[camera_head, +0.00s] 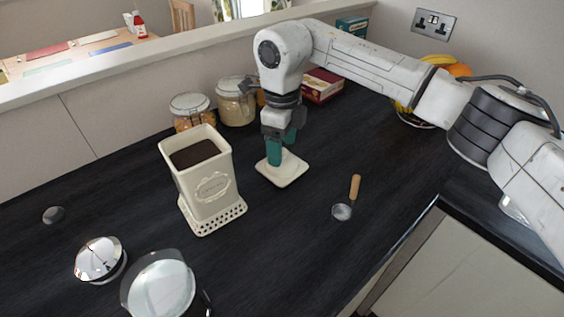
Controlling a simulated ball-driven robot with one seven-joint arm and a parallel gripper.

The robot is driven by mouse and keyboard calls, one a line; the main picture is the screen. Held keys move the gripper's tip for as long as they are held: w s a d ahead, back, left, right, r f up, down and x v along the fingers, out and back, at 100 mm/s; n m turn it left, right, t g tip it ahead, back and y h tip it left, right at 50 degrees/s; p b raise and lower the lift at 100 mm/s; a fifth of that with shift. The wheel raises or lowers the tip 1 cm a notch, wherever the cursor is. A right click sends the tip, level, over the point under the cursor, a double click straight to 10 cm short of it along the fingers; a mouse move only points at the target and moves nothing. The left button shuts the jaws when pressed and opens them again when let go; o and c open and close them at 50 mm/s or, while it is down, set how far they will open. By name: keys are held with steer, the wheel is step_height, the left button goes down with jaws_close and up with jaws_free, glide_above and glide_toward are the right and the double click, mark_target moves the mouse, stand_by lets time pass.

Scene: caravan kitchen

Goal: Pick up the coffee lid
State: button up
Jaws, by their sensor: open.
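The coffee lid (291,173) is a cream, square piece lying flat on the dark worktop, right of the cream coffee canister (211,190). The canister is uncovered and dark coffee shows inside it. My gripper (275,157) points down at the lid with its teal fingers over the lid's left and middle part. The jaws are open. The fingers hide part of the lid, and I cannot tell whether they touch it.
A wooden-handled scoop (348,199) lies to the right. Glass jars (236,103) and a red box (322,86) stand behind. A metal-topped container (100,259) and a glass vessel (160,287) are at front left. The worktop's front middle is clear.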

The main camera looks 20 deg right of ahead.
steer(key=shift+f, duration=0.95)
steer(key=shift+f, duration=0.1)
jaws_close()
steer(key=shift+s, duration=0.1)
